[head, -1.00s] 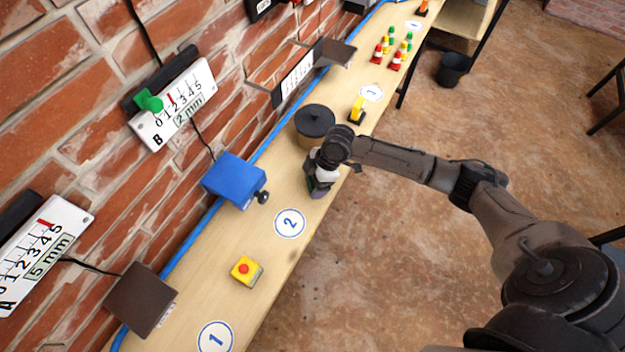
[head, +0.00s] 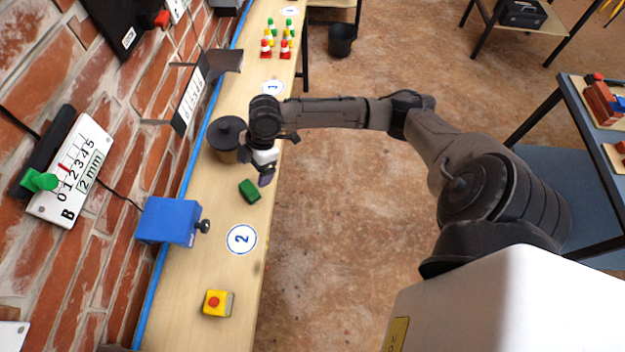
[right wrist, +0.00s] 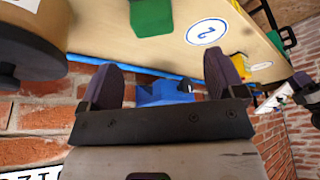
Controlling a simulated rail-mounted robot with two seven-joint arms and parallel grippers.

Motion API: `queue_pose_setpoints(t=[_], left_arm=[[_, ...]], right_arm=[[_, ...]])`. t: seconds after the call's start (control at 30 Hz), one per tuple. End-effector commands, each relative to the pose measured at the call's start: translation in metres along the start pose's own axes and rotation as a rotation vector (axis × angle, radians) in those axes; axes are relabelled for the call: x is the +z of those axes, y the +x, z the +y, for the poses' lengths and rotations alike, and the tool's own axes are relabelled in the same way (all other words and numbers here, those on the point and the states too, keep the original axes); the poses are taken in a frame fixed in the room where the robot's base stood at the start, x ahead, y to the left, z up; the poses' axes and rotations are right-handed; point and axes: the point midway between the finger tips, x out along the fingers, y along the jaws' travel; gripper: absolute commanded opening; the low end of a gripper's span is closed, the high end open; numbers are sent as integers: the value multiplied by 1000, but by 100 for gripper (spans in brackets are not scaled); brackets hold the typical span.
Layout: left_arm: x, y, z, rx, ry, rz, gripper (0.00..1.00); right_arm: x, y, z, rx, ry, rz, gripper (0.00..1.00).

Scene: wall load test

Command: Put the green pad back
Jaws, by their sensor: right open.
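The green pad (head: 250,190) lies flat on the wooden bench, between the round white mark 2 and the dark-lidded pot. It also shows at the top of the right wrist view (right wrist: 152,17). My right gripper (head: 267,172) is just beyond the pad, beside the pot, and apart from the pad. In the right wrist view its two dark fingers (right wrist: 162,75) stand wide apart with nothing between them. My left gripper is not in view.
The pot (head: 226,138) stands close to the left of my right gripper. A blue box (head: 170,221) with a black knob sits at the wall side. A yellow block with a red button (head: 217,303) is nearer. Small cones (head: 278,42) stand far along the bench.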

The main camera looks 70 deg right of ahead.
Motion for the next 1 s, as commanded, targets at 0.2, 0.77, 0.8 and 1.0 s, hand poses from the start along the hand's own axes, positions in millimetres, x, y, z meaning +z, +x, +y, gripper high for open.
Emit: queue_pose_setpoints(t=[0.2, 0.77, 0.8, 1.0], left_arm=[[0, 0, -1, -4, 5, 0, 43], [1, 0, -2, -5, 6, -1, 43], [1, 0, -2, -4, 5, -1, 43], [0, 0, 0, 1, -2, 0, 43]], right_arm=[[-19, 69, -90, 8, 71, 11, 88], [23, 72, -251, 310, 799, -58, 88], [27, 69, -254, 325, 827, -68, 88], [36, 64, -262, 355, 885, -89, 88]])
